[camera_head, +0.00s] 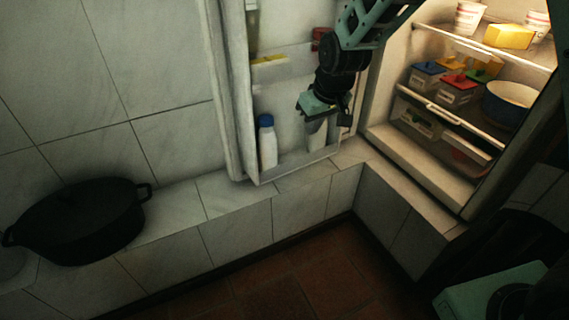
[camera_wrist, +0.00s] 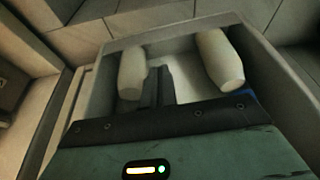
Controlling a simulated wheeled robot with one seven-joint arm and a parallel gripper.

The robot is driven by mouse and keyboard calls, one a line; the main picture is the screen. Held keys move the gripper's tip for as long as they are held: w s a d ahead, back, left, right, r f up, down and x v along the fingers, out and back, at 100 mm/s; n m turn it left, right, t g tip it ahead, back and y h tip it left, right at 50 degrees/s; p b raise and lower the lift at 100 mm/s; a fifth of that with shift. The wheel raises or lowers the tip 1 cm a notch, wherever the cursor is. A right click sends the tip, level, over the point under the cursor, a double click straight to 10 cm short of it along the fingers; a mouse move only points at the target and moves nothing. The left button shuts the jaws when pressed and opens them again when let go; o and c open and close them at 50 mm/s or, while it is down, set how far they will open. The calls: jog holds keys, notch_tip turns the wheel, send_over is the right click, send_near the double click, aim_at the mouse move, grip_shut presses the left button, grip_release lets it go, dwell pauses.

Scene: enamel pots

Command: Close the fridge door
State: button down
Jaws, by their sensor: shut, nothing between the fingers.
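The fridge door (camera_head: 240,100) stands wide open to the left of the lit fridge (camera_head: 440,195) in the head view. Its inner side faces out, with shelves holding a white bottle with a blue cap (camera_head: 267,143) and other items. My gripper (camera_head: 312,112) is in front of the door's inner side, above the lower shelf and right of the bottle. In the wrist view my gripper (camera_wrist: 158,85) has its fingers together and empty, pointing into the door shelf (camera_wrist: 90,100) between two pale bottles. I cannot tell whether the fingers touch the door.
Inside the fridge are a bowl (camera_head: 510,103), several coloured boxes, a yellow block (camera_head: 508,36) and cups. A black pot (camera_head: 78,220) sits on the tiled ledge (camera_head: 205,195) at the left. The ledge between pot and door is clear.

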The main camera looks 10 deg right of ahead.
jog(key=b, duration=0.6)
send_near(305, 163)
jog(key=w+f, duration=0.2)
jog(key=w+a+f, duration=0.1)
jog(key=w+f, duration=0.1)
jog(key=f, duration=0.1)
jog(key=shift+w+a, duration=0.1)
jog(key=shift+r, duration=0.1)
jog(key=shift+p, duration=0.35)
